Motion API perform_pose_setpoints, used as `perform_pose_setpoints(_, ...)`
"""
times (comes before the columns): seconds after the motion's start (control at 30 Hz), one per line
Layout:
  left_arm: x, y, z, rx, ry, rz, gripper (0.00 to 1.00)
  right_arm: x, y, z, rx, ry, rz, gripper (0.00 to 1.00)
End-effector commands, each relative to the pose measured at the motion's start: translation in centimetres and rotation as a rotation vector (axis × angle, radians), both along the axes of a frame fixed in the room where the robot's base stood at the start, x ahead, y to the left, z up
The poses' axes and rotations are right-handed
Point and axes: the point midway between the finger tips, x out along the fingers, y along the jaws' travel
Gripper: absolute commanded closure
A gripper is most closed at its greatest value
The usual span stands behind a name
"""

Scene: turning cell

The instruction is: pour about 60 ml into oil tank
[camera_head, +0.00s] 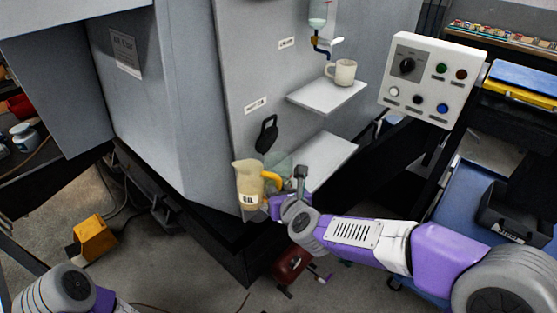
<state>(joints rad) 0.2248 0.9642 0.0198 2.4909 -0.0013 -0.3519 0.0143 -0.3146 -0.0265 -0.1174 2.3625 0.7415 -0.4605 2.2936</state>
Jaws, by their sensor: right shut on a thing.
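A translucent beige jug (249,187) with a yellow handle and a white label hangs in front of the grey machine, and looks close to upright. My right gripper (276,190) is shut on the jug at its handle side; its fingers are partly hidden. A pale green translucent round thing (279,163) shows behind the handle, by the lower shelf; it may be the oil tank, but I cannot tell. A black cap-like part (267,134) is on the machine wall above the jug. Only a piece of my left arm shows at the bottom left; its gripper is out of view.
The lower white shelf (326,163) is mostly bare. A control panel (432,78) is on the right. A red canister (291,264) and a yellow box (94,238) are on the floor.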

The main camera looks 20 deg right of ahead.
Motion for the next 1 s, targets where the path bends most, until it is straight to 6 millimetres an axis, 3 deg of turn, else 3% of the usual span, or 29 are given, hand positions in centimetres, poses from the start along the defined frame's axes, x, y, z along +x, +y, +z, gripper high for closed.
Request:
perform_pose_setpoints(0.33, 0.0, 0.0, -0.4, 0.0, 0.0, 0.0, 0.57, 0.3, -0.5, 3.4, 0.125, 0.043, 0.003, 1.0)
perform_pose_setpoints(0.5, 0.0, 0.0, 5.2, 0.0, -0.001, 0.0, 0.57, 0.5, -1.0, 8.0, 0.231, 0.102, 0.002, 1.0)
perform_pose_setpoints(0.83, 0.0, 0.0, 14.3, 0.0, 0.0, 0.0, 0.57, 0.8, -1.8, 14.1, 0.417, 0.191, 0.001, 1.0)
perform_pose_setpoints(1.0, 0.0, 0.0, 18.0, 0.0, 0.0, 0.0, 0.57, 1.1, -2.6, 15.5, 0.558, 0.263, 0.0, 1.0)
